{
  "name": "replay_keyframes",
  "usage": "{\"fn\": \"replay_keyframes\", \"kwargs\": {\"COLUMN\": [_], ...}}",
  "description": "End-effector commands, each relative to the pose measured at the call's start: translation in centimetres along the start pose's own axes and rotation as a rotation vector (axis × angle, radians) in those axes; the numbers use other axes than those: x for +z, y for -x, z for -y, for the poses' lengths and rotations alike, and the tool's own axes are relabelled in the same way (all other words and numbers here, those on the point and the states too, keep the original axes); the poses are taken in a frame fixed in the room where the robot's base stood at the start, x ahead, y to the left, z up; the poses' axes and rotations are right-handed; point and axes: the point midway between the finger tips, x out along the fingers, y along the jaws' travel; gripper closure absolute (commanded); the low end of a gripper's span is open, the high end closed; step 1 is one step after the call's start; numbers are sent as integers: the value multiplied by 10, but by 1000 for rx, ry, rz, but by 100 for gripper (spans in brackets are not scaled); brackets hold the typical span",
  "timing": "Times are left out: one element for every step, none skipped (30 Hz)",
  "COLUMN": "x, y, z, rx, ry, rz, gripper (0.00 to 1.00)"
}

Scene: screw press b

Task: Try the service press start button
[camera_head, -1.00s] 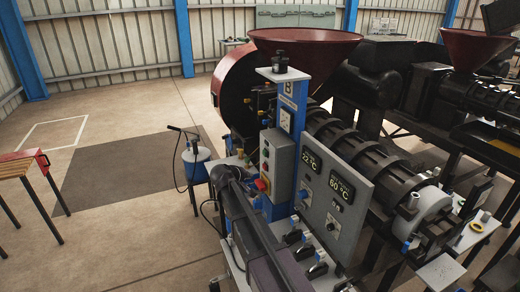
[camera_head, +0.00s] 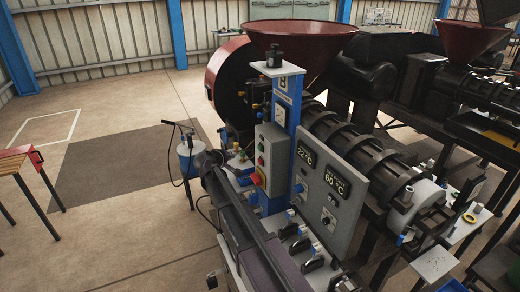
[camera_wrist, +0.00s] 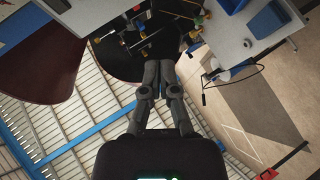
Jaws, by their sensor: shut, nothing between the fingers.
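The press (camera_head: 330,137) has a blue column (camera_head: 283,100) marked B. A grey control box (camera_head: 273,152) on the column carries small buttons, with a red and yellow one (camera_head: 257,179) low on its side. A small green button (camera_head: 261,160) shows above it, but its label is too small to read. My gripper (camera_head: 208,160) is at the end of my dark arm, left of the control box and apart from it. In the wrist view, my gripper (camera_wrist: 158,65) has its fingers together and empty, in front of dark machine parts.
A large panel (camera_head: 325,195) reads 22 and 60 °C, with black-handled switches (camera_head: 300,243) below. A red hopper (camera_head: 300,40) stands above the press. A blue-and-white container (camera_head: 190,155) is near my gripper. Open floor (camera_head: 120,235) lies left.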

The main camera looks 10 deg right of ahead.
Motion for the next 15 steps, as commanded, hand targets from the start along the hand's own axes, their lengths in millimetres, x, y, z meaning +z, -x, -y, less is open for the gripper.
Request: {"fn": "replay_keyframes", "kwargs": {"x": [1,2,3,4,5,7,8,9,11,13,14,17,18,20,22], "y": [-2,-2,-4,-5,-7,-9,-11,-12,-15,-17,-19,-22,-24,-27,-30], "z": [-1,-2,-3,-4,-5,-7,-8,-9,-11,-12,-14,-16,-18,-19,-21], "rx": [0,0,0,0,0,0,0,0,0,0,0,0,0,0,0], "ry": [0,0,0,0,0,-1,0,0,-1,-1,-1,-2,-2,-2,-2], "rz": [1,1,1,1,1,1,2,2,2,2,2,3,3,3,2], "gripper": [100,100,100,100,100,100,100,100,100,100,100,100,100,100,100]}}
